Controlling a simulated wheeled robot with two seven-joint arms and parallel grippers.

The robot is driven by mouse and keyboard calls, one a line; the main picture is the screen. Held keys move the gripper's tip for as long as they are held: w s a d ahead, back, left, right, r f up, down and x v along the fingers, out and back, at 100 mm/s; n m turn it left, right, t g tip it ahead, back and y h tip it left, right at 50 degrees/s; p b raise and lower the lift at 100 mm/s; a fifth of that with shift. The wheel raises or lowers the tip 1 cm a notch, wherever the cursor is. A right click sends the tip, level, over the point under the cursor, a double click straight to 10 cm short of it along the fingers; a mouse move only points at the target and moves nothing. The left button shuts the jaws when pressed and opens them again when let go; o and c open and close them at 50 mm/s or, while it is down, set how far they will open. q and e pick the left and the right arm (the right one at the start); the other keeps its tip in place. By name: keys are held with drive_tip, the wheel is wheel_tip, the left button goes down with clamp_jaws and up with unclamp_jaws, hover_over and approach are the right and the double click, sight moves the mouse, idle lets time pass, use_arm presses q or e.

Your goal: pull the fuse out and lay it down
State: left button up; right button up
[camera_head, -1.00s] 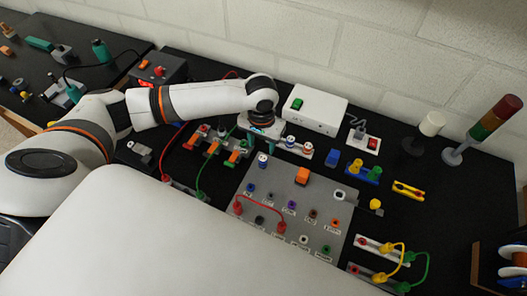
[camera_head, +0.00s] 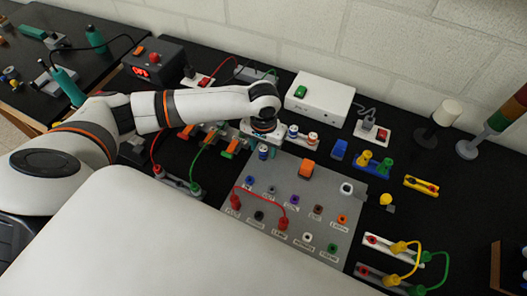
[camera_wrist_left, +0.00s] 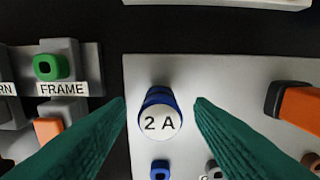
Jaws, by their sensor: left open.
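A blue fuse (camera_head: 263,153) with a white cap stands upright at the upper left corner of the grey panel (camera_head: 345,215). In the left wrist view the cap of the fuse (camera_wrist_left: 158,124) reads "2 A". My left gripper (camera_wrist_left: 160,108) is open, its green fingers spread to either side of the fuse with gaps on both sides. In the head view my left wrist is just behind and above the fuse, and its fingertips are hidden. My right gripper is not in view.
A white rack with a blue-ringed piece (camera_head: 293,132) and an orange-ringed piece (camera_head: 312,138) stands close to the right of my wrist. An orange switch (camera_head: 306,169) and several sockets are on the panel. Bare black table lies around the yellow clip (camera_head: 421,185).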

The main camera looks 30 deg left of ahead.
use_arm(q)
drive_tip(key=shift+f, duration=0.3)
idle(0.5)
drive_tip(key=shift+p, duration=0.6)
idle(0.4)
drive_tip(key=shift+p, duration=0.6)
